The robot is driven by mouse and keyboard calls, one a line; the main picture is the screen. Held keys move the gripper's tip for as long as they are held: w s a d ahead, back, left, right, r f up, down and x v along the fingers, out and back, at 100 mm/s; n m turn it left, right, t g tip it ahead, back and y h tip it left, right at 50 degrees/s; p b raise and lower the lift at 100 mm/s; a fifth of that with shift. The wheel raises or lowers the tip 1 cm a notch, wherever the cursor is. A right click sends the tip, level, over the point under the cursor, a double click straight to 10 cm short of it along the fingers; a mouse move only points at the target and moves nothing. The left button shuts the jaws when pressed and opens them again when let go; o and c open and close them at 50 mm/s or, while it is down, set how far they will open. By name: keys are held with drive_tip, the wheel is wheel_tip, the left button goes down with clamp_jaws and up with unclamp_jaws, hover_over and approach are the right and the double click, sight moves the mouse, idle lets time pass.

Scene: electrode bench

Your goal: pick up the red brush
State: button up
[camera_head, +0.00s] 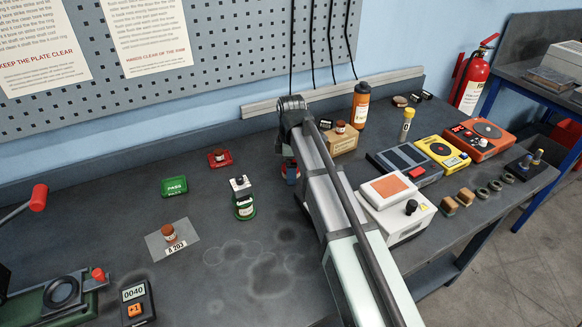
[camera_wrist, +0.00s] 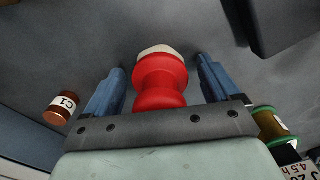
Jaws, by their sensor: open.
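The red brush (camera_wrist: 160,85) shows in the wrist view as a rounded red handle with a pale end. It is between the two blue fingers of my gripper (camera_wrist: 160,65), with dark gaps on both sides. The fingers are open and do not visibly touch it. In the head view my gripper (camera_head: 290,172) is low over the bench, left of my arm.
A brown jar marked C1 (camera_wrist: 62,108) and a green-rimmed container (camera_wrist: 275,122) flank my gripper in the wrist view. A green-based stack (camera_head: 244,208) stands left of it in the head view. A white box (camera_head: 396,210) is right of my arm. Bare bench (camera_head: 265,255) lies in front.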

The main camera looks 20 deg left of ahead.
drive_tip(key=shift+c, duration=0.4)
drive_tip(key=c, duration=1.1)
drive_tip(key=shift+o, duration=0.2)
drive_tip(key=shift+r, duration=0.1)
